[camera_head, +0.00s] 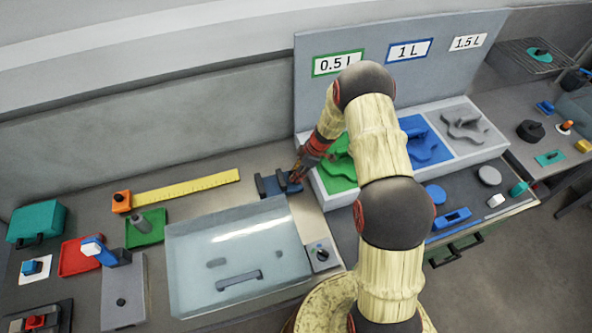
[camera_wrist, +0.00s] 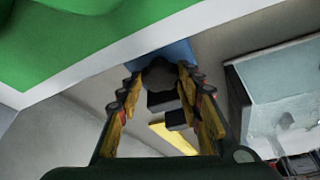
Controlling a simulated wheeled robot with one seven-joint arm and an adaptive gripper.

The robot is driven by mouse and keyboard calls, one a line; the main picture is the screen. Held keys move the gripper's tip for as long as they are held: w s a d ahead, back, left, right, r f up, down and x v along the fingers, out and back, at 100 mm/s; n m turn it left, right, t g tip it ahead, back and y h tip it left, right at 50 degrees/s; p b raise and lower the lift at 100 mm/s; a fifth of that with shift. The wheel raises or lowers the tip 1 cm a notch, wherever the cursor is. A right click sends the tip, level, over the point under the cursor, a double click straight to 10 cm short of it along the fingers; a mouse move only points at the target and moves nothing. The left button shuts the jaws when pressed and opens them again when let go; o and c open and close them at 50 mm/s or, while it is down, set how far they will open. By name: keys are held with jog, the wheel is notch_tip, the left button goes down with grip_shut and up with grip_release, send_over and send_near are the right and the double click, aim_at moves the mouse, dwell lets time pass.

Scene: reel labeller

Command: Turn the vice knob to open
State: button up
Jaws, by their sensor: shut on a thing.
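The vice (camera_head: 268,188) is a blue block with dark jaws on the bench, behind the clear lidded box. It also shows in the wrist view as a blue body (camera_wrist: 179,52) with black jaws (camera_wrist: 161,101). Its dark round knob (camera_wrist: 158,74) lies between my fingertips. My gripper (camera_head: 298,174) reaches down to the right end of the vice. In the wrist view my gripper (camera_wrist: 160,80) is shut on the knob, one finger on each side. In the head view my fingers hide the knob.
The clear box (camera_head: 240,255) stands in front of the vice. A yellow ruler (camera_head: 188,188) lies to its left. The white-edged stand with green (camera_head: 340,172), blue and grey holders is close on the right. A small knob panel (camera_head: 321,254) is at the box's right.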

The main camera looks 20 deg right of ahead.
jog(key=shift+r+n+g+p, duration=0.3)
jog(key=shift+n+p, duration=0.5)
jog(key=shift+p, duration=0.4)
jog(key=n+p, duration=0.1)
jog(key=n+g+p, duration=0.1)
jog(key=shift+w+f+n+y, duration=0.2)
jog(key=shift+n+y, duration=0.1)
jog(key=shift+n, duration=0.1)
jog(key=n+g, duration=0.1)
jog(key=n, duration=0.1)
jog(key=n+g, duration=0.1)
jog(key=n, duration=0.2)
jog(key=shift+w+f, duration=0.1)
jog(key=shift+w, duration=0.1)
jog(key=n+g+p, duration=0.1)
jog(key=n+p, duration=0.1)
jog(key=shift+n+h, duration=0.3)
jog(key=shift+h, duration=0.1)
jog(key=shift+o, duration=0.2)
jog(key=shift+w+n+p, duration=0.15)
jog(key=shift+n+p, duration=0.45)
jog(key=shift+p, duration=0.6)
jog(key=shift+h+p, duration=0.3)
jog(key=shift+p, duration=0.1)
jog(key=shift+n+g, duration=0.3)
jog(key=shift+c, duration=0.2)
